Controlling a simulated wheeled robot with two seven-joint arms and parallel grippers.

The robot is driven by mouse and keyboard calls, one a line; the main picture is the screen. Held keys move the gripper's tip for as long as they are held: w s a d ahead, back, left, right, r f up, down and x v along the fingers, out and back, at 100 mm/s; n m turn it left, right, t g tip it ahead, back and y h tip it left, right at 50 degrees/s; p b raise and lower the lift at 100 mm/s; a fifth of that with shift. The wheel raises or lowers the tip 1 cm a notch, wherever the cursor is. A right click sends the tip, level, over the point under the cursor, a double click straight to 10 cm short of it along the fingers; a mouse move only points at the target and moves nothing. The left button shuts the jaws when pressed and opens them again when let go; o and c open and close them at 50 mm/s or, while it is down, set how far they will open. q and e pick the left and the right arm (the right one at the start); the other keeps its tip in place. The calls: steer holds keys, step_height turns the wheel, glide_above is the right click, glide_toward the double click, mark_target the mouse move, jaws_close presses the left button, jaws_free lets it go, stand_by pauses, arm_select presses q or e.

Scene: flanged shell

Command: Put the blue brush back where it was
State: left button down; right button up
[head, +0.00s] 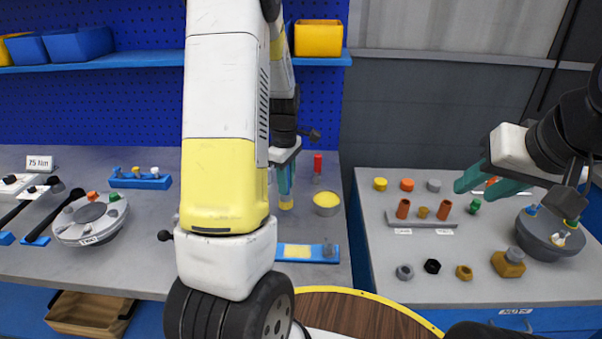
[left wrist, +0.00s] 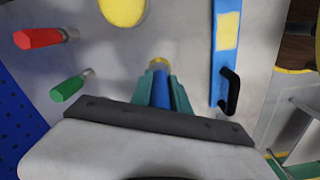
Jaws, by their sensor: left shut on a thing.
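My left gripper (head: 285,183) is shut on the blue brush (left wrist: 160,90), which points down between its teal fingers. The brush's yellow end (head: 286,205) shows below the fingertips over the grey left bench; I cannot tell whether it touches the bench. My left arm hides part of the bench. My right gripper (head: 477,192) is over the right bench with its teal fingers apart and nothing seen between them.
Close right of the brush are a bowl of yellow stuff (head: 326,210) and a red-handled tool (head: 317,163). A green-handled tool (left wrist: 68,88) stands nearby. A blue board with a yellow patch (head: 297,252) lies in front. The right bench (head: 375,225) holds several small parts.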

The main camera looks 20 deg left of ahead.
arm_select(q)
steer(key=shift+w+a+f, duration=0.3)
steer(key=shift+w+f, duration=0.35)
steer(key=shift+w, duration=0.05)
steer(key=shift+w+a+f, duration=0.25)
steer(key=shift+w+f, duration=0.4)
steer(key=shift+w+a+f, duration=0.3)
steer(key=shift+w+f, duration=0.35)
steer(key=shift+w, duration=0.05)
steer(key=c, duration=1.3)
jaws_free()
steer(key=shift+f, duration=0.15)
steer(key=shift+o, duration=0.2)
